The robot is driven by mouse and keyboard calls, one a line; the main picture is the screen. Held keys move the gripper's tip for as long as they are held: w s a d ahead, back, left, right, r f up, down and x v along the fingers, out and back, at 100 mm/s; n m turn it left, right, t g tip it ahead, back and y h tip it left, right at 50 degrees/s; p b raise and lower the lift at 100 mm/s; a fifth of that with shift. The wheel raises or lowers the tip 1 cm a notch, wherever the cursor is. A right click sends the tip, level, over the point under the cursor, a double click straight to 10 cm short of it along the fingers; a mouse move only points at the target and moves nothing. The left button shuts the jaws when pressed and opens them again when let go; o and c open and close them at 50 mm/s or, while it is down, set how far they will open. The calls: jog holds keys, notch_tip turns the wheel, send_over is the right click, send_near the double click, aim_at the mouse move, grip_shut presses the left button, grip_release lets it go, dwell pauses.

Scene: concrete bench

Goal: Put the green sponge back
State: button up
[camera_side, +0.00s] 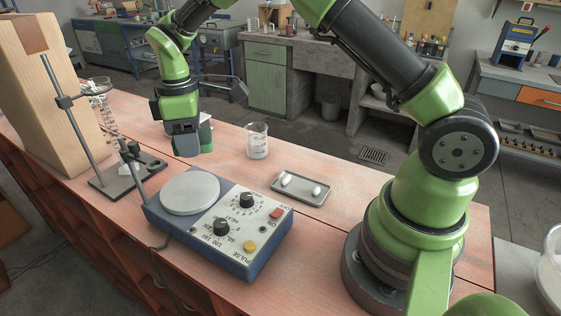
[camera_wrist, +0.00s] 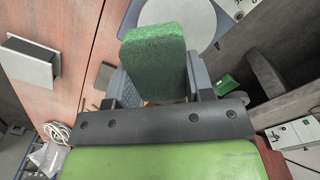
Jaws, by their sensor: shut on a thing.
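The green sponge (camera_wrist: 152,62) is held upright between the two grey fingers of my gripper (camera_wrist: 160,85) in the wrist view. In the side view my gripper (camera_side: 187,143) points down above the bench, left of the glass beaker and behind the hot plate. A green edge of the sponge (camera_side: 207,138) shows beside the fingers there. The fingers hide part of the sponge, and I cannot tell how close its lower end is to the bench.
The blue hot plate (camera_side: 262,247) with its round plate stands in front. The beaker (camera_side: 257,141) and a grey tray (camera_side: 301,188) with white pieces are to the right. A metal stand (camera_side: 112,180) and a tall wooden box (camera_side: 45,100) are to the left. Bench between beaker and tray is clear.

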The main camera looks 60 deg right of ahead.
jog(key=s+d+f+m, duration=0.1)
jog(key=s+d+m, duration=0.1)
jog(key=d, duration=0.6)
jog(key=s+d+f+m, duration=0.2)
jog(key=d+m, duration=0.1)
jog(key=d, duration=0.5)
jog(key=m, duration=0.4)
send_over(305, 160)
notch_tip(305, 160, down, 6)
jog(key=shift+s+f, duration=0.15)
jog(key=shift+f, duration=2.65)
jog(key=o, duration=1.2)
jog(key=shift+f, duration=0.1)
